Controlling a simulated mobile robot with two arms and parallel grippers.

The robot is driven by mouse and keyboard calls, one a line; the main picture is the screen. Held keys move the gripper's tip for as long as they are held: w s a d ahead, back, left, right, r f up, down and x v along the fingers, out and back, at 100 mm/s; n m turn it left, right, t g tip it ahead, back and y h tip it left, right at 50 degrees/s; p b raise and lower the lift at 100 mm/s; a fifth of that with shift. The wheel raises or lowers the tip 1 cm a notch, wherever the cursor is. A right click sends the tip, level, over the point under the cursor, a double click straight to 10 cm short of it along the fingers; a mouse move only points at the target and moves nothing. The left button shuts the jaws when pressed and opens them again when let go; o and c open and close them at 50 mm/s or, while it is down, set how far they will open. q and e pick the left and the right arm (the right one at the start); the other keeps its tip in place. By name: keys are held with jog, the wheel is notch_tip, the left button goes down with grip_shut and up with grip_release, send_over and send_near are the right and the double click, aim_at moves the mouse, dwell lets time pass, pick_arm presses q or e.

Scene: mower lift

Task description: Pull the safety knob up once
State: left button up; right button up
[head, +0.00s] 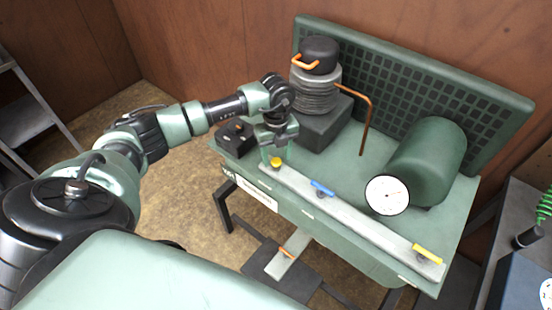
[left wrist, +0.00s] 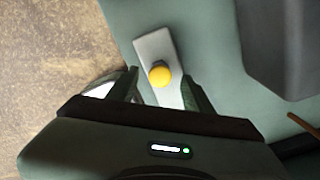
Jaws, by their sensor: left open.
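A round yellow knob (head: 277,162) sits at the left end of a pale metal strip (head: 345,217) along the front edge of the green machine. My left gripper (head: 273,151) points down at that end of the strip, with the knob close to its fingertips. In the left wrist view the yellow knob (left wrist: 159,75) shows between the two open fingers (left wrist: 161,84), with space on both sides. The gripper holds nothing. The stem under the knob is hidden, so I cannot tell the knob's height. My right gripper is out of view.
A blue lever (head: 322,188) and a yellow-orange handle (head: 428,254) stand further right on the strip. A black box (head: 237,137) is left of the gripper. Behind are a ribbed stack with a black cap (head: 319,55), a copper pipe (head: 368,110) and a green cylinder (head: 432,155).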

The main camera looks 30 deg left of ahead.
pick_arm(q)
notch_tip(320, 180, up, 8)
jog(key=p, duration=0.5)
jog(key=shift+f, duration=0.15)
dwell(0.4)
